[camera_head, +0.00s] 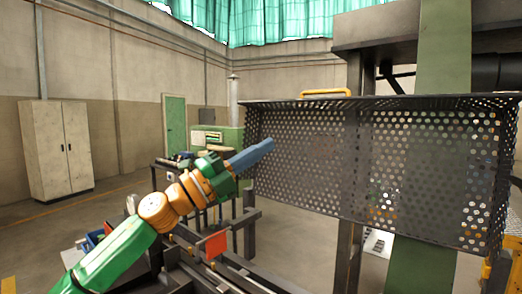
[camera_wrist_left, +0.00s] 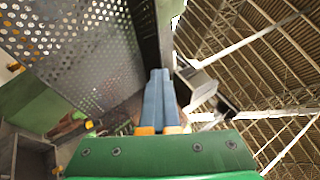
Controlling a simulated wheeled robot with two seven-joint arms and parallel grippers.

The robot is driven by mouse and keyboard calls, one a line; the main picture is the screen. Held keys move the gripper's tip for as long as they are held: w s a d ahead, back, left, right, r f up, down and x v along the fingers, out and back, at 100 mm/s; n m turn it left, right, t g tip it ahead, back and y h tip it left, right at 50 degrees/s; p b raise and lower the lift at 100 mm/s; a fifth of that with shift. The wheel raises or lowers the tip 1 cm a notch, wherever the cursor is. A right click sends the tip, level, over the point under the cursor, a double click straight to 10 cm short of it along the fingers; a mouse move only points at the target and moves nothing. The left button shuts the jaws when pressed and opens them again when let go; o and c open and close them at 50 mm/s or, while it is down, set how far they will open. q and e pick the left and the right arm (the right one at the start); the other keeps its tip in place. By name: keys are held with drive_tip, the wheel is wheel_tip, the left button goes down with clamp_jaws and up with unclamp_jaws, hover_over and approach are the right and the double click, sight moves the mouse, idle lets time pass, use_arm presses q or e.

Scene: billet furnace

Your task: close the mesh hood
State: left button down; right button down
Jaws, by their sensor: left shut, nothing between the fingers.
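The mesh hood (camera_head: 310,150) is a dark perforated metal box at the right of the head view, with an orange handle (camera_head: 325,92) on its top edge. Its perforated panel (camera_wrist_left: 70,45) also fills the upper left of the left wrist view. My left gripper (camera_head: 268,146) is shut, its blue fingers together and empty. The fingertips are close to the hood's left end in the head view. In the left wrist view the fingers (camera_wrist_left: 158,78) point up along the hood's dark edge. I cannot tell whether they touch it. My right gripper is not in view.
A green post (camera_head: 443,60) stands behind the hood. A dark rail frame with a red plate (camera_head: 216,245) lies below my left arm. A green machine (camera_head: 218,137) stands behind it. A pale cabinet (camera_head: 56,148) stands at the left wall, with open floor in front.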

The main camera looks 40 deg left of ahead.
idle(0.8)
use_arm(q)
drive_tip(key=c, duration=1.1)
unclamp_jaws()
drive_tip(key=b+v, duration=0.5)
drive_tip(key=v, duration=0.2)
drive_tip(key=shift+s, duration=0.1)
